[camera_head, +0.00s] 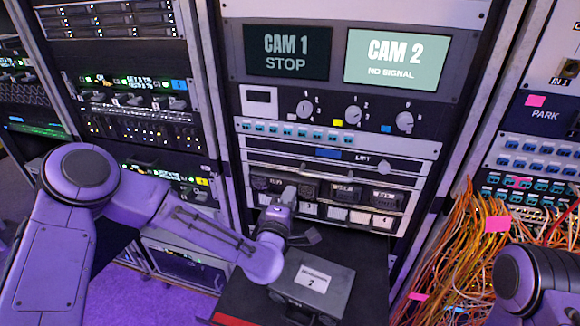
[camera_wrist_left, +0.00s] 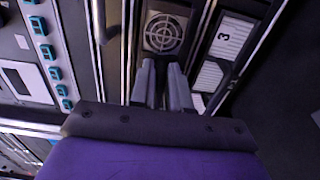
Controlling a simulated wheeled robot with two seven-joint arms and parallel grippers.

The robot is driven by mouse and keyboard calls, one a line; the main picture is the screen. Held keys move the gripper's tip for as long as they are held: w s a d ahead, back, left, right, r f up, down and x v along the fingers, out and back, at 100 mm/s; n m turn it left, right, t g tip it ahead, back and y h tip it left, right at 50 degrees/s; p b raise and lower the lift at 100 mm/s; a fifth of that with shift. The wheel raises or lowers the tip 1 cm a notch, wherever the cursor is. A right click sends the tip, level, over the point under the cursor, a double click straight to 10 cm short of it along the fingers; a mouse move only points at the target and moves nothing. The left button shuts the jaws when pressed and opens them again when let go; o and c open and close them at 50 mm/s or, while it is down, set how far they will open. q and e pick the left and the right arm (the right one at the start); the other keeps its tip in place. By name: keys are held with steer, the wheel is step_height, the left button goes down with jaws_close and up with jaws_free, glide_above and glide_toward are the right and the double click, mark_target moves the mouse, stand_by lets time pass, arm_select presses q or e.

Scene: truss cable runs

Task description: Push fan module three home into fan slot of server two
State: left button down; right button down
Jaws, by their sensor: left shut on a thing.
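My left gripper (camera_head: 289,194) is at the row of fan slots low in the middle rack. In the left wrist view its fingers (camera_wrist_left: 161,66) are close together, shut on the fan module (camera_wrist_left: 163,33), which has a round grille. A white label with a 3 (camera_wrist_left: 223,37) sits beside the module. Part of the module is hidden behind my gripper in the head view, and I cannot tell how deep it sits. Other fan modules (camera_head: 345,193) show to the right in the same row.
A grey box labelled 2 (camera_head: 313,281) lies on the dark shelf below my left gripper. Loose orange cables (camera_head: 465,250) hang at the right rack. Two monitors (camera_head: 397,60) and a knob panel (camera_head: 353,114) are above. My right arm shows at the lower right corner.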

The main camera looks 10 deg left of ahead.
arm_select(q)
steer(key=shift+s, duration=2.15)
steer(key=c, duration=1)
jaws_free()
steer(key=shift+a, duration=0.1)
steer(key=s+p, duration=0.1)
steer(key=s, duration=0.9)
steer(key=shift+s+a, duration=0.15)
steer(key=shift+s, duration=0.15)
